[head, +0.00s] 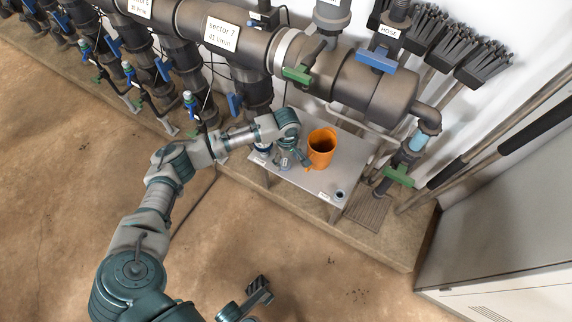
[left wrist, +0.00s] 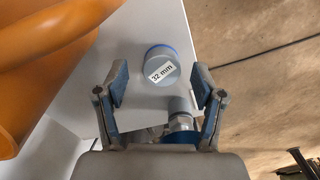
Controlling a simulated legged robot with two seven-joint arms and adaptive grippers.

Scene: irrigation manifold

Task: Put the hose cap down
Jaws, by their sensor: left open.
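A grey round cap with a blue rim and a "32 mm" label (left wrist: 162,67) stands on the grey shelf in the left wrist view. It seems to be the small grey piece (head: 285,164) near the shelf's front edge in the head view. I take it for the hose cap, but cannot be sure. My left gripper (head: 298,157) is open over the shelf, beside the orange cup. In the left wrist view its fingers (left wrist: 160,92) are wide apart with the cap in view between them, apparently touching nothing. My right gripper (head: 260,289) shows low in the head view; its jaw state is unclear.
The orange cup (head: 321,146) stands on the shelf (head: 312,183), right of my left gripper. A grey fitting with a blue ring (left wrist: 181,128) is close to the cap. A small dark ring (head: 339,195) is at the shelf's right corner. Pipes and valves (head: 296,74) run behind.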

